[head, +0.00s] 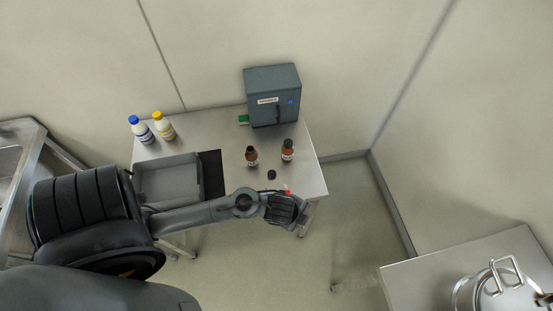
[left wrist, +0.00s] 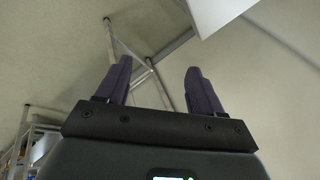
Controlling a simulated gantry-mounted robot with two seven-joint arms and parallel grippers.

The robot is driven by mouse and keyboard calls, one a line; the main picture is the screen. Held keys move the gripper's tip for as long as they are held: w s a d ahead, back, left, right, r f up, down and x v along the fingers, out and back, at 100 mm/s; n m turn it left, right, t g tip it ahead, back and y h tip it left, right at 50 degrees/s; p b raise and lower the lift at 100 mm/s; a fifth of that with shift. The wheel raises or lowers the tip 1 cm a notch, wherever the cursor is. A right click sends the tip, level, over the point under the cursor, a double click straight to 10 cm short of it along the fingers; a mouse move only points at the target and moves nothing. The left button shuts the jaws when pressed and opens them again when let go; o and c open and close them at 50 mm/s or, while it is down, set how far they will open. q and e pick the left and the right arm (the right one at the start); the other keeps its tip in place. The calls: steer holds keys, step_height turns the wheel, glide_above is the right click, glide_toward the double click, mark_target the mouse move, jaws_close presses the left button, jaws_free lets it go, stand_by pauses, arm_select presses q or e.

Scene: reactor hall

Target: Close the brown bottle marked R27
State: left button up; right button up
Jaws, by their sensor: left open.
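Two brown bottles stand upright on the metal table (head: 222,133). The left brown bottle (head: 251,157) looks open at the top, without a cap. The right brown bottle (head: 288,150) has a dark cap on. Their labels are too small to read, so I cannot tell which is R27. A loose black cap (head: 271,175) lies on the table in front of the left bottle. My left gripper (head: 297,203) is at the table's front right edge, in front of the bottles. In the left wrist view its two fingers (left wrist: 159,80) are apart with nothing between them. My right gripper is not in view.
A grey box-shaped device (head: 272,97) stands at the table's back, with a green item (head: 243,119) beside it. A blue-capped bottle (head: 141,131) and a yellow-capped bottle (head: 163,127) stand back left. A grey tray (head: 167,177) and a black mat (head: 211,174) lie left of the brown bottles.

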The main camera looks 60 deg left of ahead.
arm_select(q)
steer(key=w+a+f+m+p, duration=0.1)
steer(key=w+a+m, duration=0.4)
steer(key=m, duration=0.2)
steer(key=m+g, duration=0.5)
steer(key=m, duration=0.5)
glide_above(272, 172)
steer(key=shift+f, duration=0.15)
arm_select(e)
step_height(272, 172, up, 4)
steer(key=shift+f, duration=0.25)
arm_select(q)
step_height(272, 172, down, 5)
steer(key=shift+d+r+b, duration=0.1)
steer(key=shift+r+b, duration=0.05)
steer(key=shift+b, duration=0.8)
steer(key=shift+f, duration=0.45)
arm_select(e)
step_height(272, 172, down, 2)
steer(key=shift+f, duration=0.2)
